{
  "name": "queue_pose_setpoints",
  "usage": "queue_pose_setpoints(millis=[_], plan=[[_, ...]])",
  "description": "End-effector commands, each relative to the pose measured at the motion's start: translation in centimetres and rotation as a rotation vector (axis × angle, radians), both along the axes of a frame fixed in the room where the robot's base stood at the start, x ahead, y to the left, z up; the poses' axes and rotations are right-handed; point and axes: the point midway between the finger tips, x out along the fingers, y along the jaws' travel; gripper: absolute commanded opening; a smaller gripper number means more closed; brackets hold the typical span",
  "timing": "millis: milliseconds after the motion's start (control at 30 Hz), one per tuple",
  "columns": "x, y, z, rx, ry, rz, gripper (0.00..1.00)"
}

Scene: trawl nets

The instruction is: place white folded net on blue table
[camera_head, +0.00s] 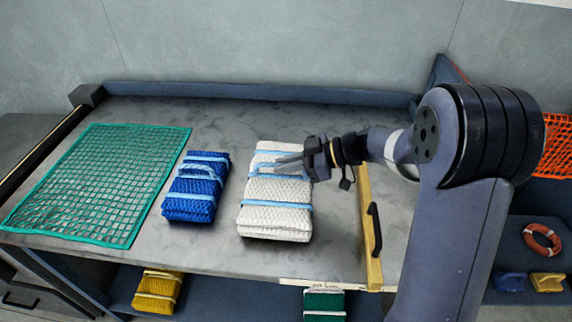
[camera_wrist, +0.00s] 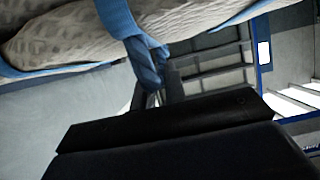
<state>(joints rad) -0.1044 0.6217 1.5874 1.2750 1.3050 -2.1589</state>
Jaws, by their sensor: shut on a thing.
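The white folded net (camera_head: 276,222) is a thick bundle bound with light blue straps, in the middle of the grey-topped table (camera_head: 110,262) in the head view. My gripper (camera_head: 292,163) is at its upper right side, shut on a light blue strap of the bundle. In the wrist view the white net (camera_wrist: 90,38) fills the top, with the blue strap (camera_wrist: 145,62) running down to the fingers. Whether the bundle touches the tabletop is hard to tell. The table has a blue-grey frame and back edge (camera_head: 250,93).
A blue folded net (camera_head: 193,205) lies left of the white one, and a green net (camera_head: 95,180) is spread at the far left. Yellow (camera_head: 157,292) and green (camera_head: 324,305) bundles are on the shelf below.

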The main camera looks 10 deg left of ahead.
Motion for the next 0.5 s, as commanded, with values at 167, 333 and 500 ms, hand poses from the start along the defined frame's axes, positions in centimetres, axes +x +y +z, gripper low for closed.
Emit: queue_pose_setpoints(millis=[167,333,500], plan=[[0.02,0.03,-0.46,0.003,-0.003,0.0,0.0],[0.03,0.02,-0.45,0.003,-0.004,0.001,0.0],[0.04,0.02,-0.76,0.003,-0.004,0.001,0.0]])
